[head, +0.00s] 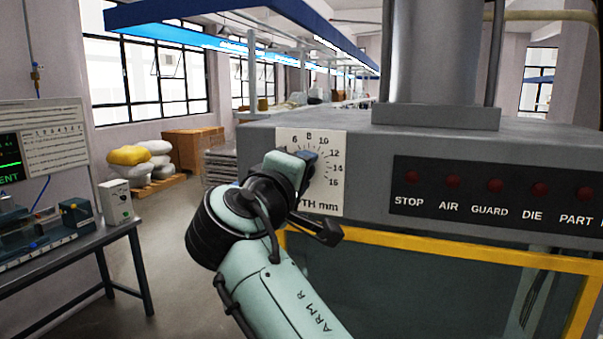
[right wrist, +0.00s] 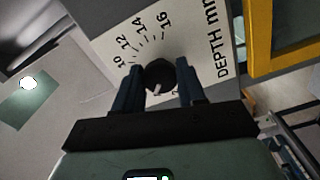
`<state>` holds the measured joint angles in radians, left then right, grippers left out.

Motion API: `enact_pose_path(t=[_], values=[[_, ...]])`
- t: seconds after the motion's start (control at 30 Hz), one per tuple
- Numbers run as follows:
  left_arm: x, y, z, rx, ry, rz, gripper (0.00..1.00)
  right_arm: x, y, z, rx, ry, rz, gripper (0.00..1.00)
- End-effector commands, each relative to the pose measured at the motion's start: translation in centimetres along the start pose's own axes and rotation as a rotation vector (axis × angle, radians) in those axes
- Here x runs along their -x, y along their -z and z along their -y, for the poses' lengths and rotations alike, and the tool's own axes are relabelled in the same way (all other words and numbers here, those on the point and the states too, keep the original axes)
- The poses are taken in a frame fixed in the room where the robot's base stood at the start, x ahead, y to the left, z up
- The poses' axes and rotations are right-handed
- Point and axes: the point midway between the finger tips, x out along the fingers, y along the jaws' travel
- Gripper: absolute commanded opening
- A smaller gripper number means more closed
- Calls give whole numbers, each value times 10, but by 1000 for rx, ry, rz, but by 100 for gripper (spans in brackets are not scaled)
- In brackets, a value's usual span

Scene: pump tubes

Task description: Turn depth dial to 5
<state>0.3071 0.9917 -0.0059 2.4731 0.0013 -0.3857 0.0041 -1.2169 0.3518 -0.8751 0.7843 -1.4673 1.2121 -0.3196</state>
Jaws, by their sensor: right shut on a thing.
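The depth dial's white scale plate (head: 335,185) is on the left end of the grey machine front. It shows 6, 8, 10, 12, 14 and 16 and part of "DEPTH mm" in the head view. My right gripper (head: 310,157) is at the plate and hides most of the knob there. In the right wrist view the dark round dial knob (right wrist: 160,75) sits between the two fingers of my right gripper (right wrist: 157,80), which is shut on it. A white mark on the knob points down toward the palm; the number it points at is hidden. My left gripper is not in view.
A row of red lamps (head: 495,185) labelled STOP, AIR, GUARD, DIE and PART is right of the plate. A yellow guard frame (head: 450,250) runs below. A bench (head: 70,255) with equipment stands at the left, with open floor between it and the machine.

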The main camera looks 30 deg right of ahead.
Motion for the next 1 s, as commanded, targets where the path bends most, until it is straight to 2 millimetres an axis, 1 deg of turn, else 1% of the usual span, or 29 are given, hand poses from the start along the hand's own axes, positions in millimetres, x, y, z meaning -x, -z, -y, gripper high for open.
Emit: enact_pose_path(t=[0.5, 0.53, 0.57, 0.6, 0.87, 1.0], values=[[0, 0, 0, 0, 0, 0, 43, 0, 0, -2, 19, -3, -1, 9], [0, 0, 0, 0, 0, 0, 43, 0, 0, -2, 19, -3, -1, 43], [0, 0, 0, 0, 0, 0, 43, 0, 0, -1, 19, -3, -1, 53], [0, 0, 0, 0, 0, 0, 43, 0, 0, -1, 19, -3, -1, 66], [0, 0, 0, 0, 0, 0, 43, 0, 0, -1, 19, -1, -1, 66], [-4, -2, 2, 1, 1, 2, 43, 7, 0, 1, 20, -1, -3, 66]])
